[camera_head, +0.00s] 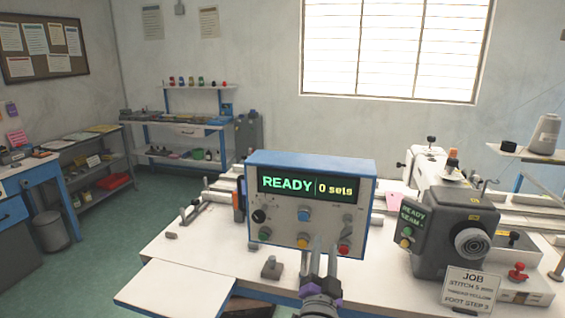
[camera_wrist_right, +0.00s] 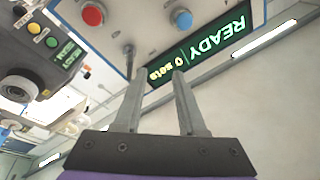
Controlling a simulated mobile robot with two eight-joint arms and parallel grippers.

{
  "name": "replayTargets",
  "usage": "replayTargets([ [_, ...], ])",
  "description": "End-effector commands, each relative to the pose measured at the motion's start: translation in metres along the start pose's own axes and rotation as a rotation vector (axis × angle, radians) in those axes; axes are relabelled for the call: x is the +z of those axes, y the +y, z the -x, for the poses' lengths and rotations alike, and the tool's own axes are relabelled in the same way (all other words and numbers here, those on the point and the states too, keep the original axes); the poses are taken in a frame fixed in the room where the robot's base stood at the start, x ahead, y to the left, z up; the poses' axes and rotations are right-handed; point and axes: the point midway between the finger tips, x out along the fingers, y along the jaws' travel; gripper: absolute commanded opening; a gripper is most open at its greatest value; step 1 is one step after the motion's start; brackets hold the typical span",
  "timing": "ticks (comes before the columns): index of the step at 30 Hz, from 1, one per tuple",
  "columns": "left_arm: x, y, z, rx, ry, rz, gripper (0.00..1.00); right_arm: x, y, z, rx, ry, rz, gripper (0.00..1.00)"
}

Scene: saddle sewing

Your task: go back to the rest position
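My right gripper (camera_head: 319,252) is upright in front of the lower right part of the control box (camera_head: 281,217), near its yellow and red buttons. In the right wrist view the two fingers of this gripper (camera_wrist_right: 155,76) stand apart with nothing between them, and the box face shows beyond the tips. I cannot tell whether the tips touch the box. The box screen (camera_head: 315,187) reads "READY" and "0 sets". My left gripper is in neither view.
A grey sewing machine (camera_head: 450,235) with a "READY SEAM" panel stands right of the box. A job card (camera_head: 469,290) and a red-knobbed control (camera_head: 517,272) are in front of it. The white table (camera_head: 180,285) is mostly clear at front left. Shelves line the back wall.

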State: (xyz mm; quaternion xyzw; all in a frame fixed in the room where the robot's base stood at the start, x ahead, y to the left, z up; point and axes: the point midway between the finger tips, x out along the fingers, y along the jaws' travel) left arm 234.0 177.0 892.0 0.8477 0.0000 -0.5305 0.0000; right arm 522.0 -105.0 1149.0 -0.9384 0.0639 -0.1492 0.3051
Motion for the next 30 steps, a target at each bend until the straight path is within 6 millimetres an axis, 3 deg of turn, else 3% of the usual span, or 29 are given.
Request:
replayTargets([
  [5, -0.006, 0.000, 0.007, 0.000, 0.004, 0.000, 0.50, 0.010, -0.004, 0.028, -0.122, -0.249, 0.120, 0.40],
  [10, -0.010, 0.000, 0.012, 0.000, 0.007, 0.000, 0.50, 0.033, 0.016, 0.075, -0.164, -0.523, 0.254, 0.40],
  [17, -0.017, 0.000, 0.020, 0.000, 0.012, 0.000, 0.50, 0.056, 0.087, 0.169, -0.077, -0.925, 0.451, 0.40],
  [21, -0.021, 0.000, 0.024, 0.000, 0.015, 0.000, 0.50, 0.055, 0.139, 0.230, 0.046, -1.141, 0.553, 0.40],
  [24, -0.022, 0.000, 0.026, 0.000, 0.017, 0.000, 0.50, 0.050, 0.168, 0.264, 0.130, -1.251, 0.601, 0.40],
  [30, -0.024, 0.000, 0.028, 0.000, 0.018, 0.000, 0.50, 0.042, 0.195, 0.299, 0.227, -1.356, 0.646, 0.40],
])
